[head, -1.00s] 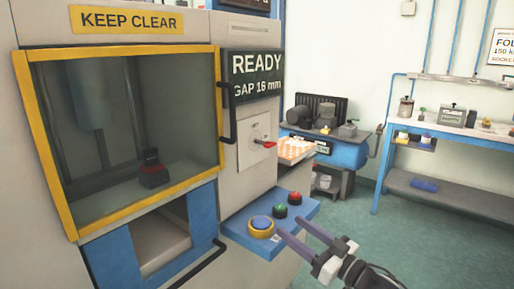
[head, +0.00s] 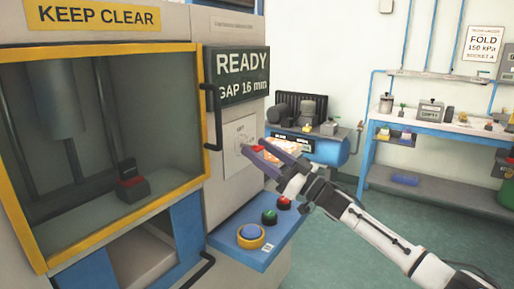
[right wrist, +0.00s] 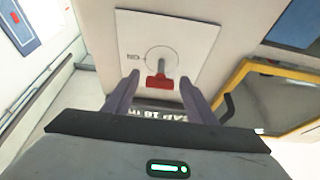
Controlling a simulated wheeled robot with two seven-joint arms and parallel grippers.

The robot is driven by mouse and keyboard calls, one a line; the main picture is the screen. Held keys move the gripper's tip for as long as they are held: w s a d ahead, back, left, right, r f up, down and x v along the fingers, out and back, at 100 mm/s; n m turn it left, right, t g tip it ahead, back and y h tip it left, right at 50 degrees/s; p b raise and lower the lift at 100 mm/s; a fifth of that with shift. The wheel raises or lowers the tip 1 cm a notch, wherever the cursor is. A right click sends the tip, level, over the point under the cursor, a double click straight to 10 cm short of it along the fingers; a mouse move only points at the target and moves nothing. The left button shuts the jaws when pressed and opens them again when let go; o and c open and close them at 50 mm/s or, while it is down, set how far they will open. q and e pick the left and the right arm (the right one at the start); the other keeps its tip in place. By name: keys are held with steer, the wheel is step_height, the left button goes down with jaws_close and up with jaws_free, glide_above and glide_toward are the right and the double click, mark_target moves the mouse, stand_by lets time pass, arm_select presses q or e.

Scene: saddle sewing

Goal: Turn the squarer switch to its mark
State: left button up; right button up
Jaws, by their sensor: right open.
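The squarer switch (head: 257,148) has a red handle and sits on a white plate (head: 236,134) on the machine's front, below the READY sign. In the right wrist view the red handle (right wrist: 159,82) stands out from a round dial on the white plate (right wrist: 190,30), with small lettering beside the dial that I cannot read surely. My right gripper (head: 258,151) is open, its purple fingers pointing at the plate. In the right wrist view the fingers (right wrist: 160,86) lie either side of the handle; I cannot tell whether they touch it. My left gripper is not in view.
Below is a blue ledge (head: 240,256) with a blue button (head: 251,234), a green button (head: 269,216) and a red button (head: 284,202). The yellow-framed guard window (head: 110,130) and its dark handle (head: 213,115) are left of the switch. Open floor lies to the right.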

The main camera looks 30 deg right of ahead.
steer(key=shift+w+a+r, duration=0.2)
steer(key=shift+w+r, duration=0.05)
steer(key=shift+w, duration=0.25)
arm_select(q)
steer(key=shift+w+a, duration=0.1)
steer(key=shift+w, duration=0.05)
arm_select(e)
steer(key=shift+w, duration=0.1)
steer(key=c, duration=0.9)
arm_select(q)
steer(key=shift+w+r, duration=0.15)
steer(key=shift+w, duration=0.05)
arm_select(e)
steer(key=shift+c, duration=0.9)
